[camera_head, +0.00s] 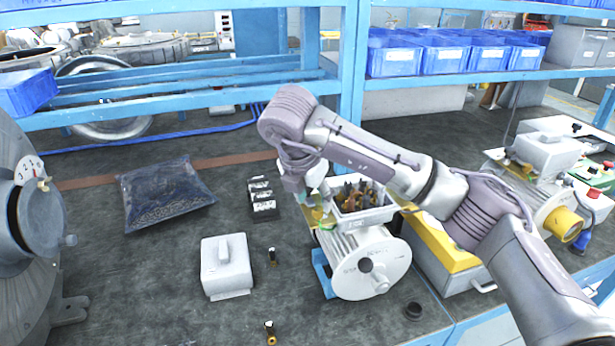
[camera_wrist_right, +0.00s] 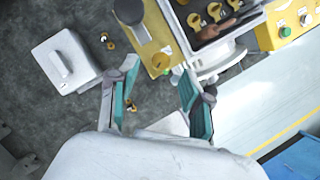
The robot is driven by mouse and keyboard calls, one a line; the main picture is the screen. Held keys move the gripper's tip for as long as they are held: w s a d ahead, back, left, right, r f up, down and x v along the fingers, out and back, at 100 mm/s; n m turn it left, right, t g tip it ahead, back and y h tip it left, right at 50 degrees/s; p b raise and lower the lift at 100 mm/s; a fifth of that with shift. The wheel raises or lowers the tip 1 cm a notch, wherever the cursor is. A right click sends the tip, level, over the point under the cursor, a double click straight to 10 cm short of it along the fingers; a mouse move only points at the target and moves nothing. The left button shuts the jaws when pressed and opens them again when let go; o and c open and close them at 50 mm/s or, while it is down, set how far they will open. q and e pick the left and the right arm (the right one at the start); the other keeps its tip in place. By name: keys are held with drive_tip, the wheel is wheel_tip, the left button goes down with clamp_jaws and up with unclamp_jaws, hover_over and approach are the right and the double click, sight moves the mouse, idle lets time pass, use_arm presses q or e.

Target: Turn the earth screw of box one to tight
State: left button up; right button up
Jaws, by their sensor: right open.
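An open grey terminal box (camera_head: 364,213) with brass-coloured parts inside sits on a grey motor (camera_head: 371,268) at the middle of the bench. In the right wrist view, the open box (camera_wrist_right: 207,62) is at the top, with a yellow-green plate (camera_wrist_right: 150,45) beside it. A small round brass-coloured piece (camera_wrist_right: 160,63) sits on that plate; I cannot tell whether it is the earth screw or how tight it is. My right gripper (camera_wrist_right: 155,98) is open and empty, pointing down by the plate's side of the box. In the head view my arm hides part of the box. My left gripper is out of view.
A grey lid-like block with a handle (camera_head: 226,268) lies left of the motor, near small brass-and-black pieces (camera_head: 273,257). A bag (camera_head: 163,194) and a black block with white labels (camera_head: 262,198) lie further back. A second motor with a grey cover (camera_head: 548,152) stands at right.

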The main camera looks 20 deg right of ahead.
drive_tip(key=v, duration=0.8)
drive_tip(key=shift+s+r, duration=0.15)
drive_tip(key=shift+r, duration=0.1)
drive_tip(key=shift+a, duration=0.1)
